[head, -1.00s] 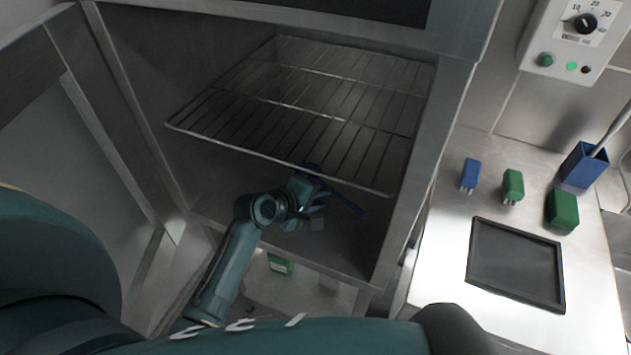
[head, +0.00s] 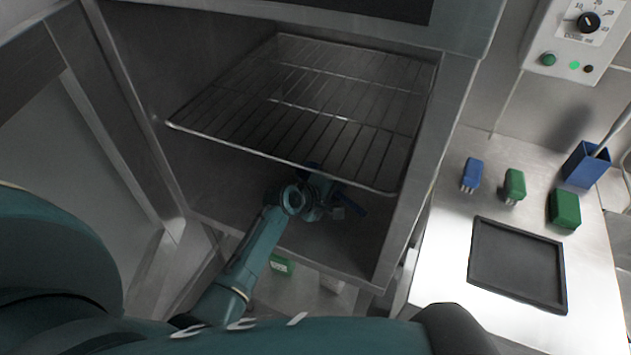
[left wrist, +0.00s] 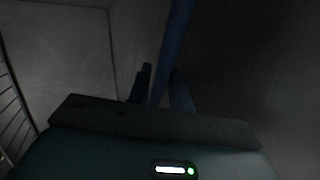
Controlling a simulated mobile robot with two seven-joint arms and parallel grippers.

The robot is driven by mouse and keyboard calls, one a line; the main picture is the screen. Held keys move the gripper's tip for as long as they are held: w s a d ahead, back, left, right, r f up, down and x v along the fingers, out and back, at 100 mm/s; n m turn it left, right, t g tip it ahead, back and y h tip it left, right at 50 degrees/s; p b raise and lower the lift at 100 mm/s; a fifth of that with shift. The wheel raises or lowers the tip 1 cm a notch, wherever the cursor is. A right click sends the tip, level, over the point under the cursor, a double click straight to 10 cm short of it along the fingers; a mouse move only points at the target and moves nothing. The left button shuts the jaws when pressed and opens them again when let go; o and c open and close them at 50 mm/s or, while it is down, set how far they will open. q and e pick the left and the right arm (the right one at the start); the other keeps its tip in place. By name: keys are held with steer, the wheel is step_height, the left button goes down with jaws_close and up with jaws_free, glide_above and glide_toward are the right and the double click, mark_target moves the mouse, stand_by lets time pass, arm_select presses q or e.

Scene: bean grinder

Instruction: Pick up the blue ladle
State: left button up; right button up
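The blue ladle shows in the left wrist view as a long dark blue handle (left wrist: 172,45) that runs down between my fingers. In the head view part of it (head: 352,204) shows beside my left gripper, inside the cabinet below the wire rack. The rest of the ladle is hidden by the gripper and rack. My left gripper (head: 325,198) reaches into the cabinet. Its two fingers (left wrist: 160,88) stand apart on either side of the handle, with a narrow dark gap visible, so it looks open around it. The picture is very dark there. My right gripper is not in view.
The wire rack (head: 300,105) lies just above my left gripper. The cabinet's right wall (head: 415,185) is close by. A green box (head: 281,264) lies below the cabinet. A counter at right holds a black tray (head: 516,265) and small blue and green items.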

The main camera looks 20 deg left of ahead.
arm_select(q)
jaws_close()
steer(key=shift+r, duration=0.15)
